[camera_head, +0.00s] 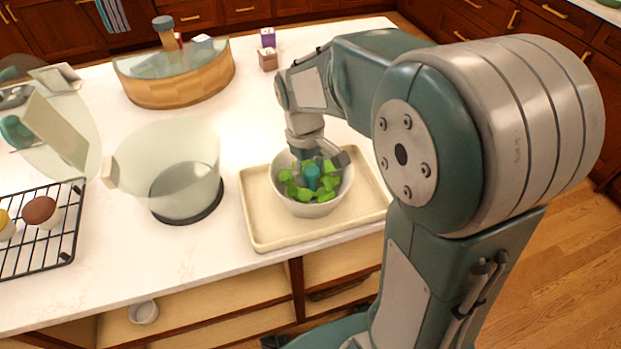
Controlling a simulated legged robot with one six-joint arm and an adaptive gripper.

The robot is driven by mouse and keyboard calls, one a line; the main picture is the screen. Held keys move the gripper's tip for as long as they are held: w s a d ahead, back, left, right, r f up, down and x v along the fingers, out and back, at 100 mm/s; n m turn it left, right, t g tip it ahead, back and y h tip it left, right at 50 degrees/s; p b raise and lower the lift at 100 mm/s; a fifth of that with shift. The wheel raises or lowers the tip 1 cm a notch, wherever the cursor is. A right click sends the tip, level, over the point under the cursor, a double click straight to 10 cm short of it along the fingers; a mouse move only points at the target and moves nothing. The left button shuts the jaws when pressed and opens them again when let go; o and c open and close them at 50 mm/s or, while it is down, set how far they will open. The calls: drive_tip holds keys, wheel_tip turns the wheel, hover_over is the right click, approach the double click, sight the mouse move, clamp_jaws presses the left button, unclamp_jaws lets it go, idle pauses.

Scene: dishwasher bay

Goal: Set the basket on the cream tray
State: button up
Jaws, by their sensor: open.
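The basket (313,209) is a pale grey bowl holding green leaves, with a teal post in its middle. It sits upright on the cream tray (262,222), inside its rim. My gripper (318,163) is open, pointing down over the basket's far part, close to the teal post. Its fingers partly hide the basket's back rim and some leaves. I cannot tell whether a finger touches the post or the rim.
A clear, handled bowl (185,165) with a dark base stands left of the tray. Small blocks (268,60) stand behind. The counter's front edge runs near the tray.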

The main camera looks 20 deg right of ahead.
drive_tip(key=r, duration=0.6)
drive_tip(key=w+r, duration=0.1)
drive_tip(key=r, duration=0.2)
drive_tip(key=shift+a, duration=0.25)
drive_tip(key=shift+s+r, duration=0.3)
drive_tip(key=shift+r, duration=0.05)
drive_tip(key=s+m+t, duration=0.5)
drive_tip(key=s+t, duration=0.1)
drive_tip(key=s, duration=0.9)
drive_tip(key=shift+d+r+t+y, duration=0.3)
drive_tip(key=shift+d+r+t, duration=0.05)
drive_tip(key=shift+r+t, duration=0.1)
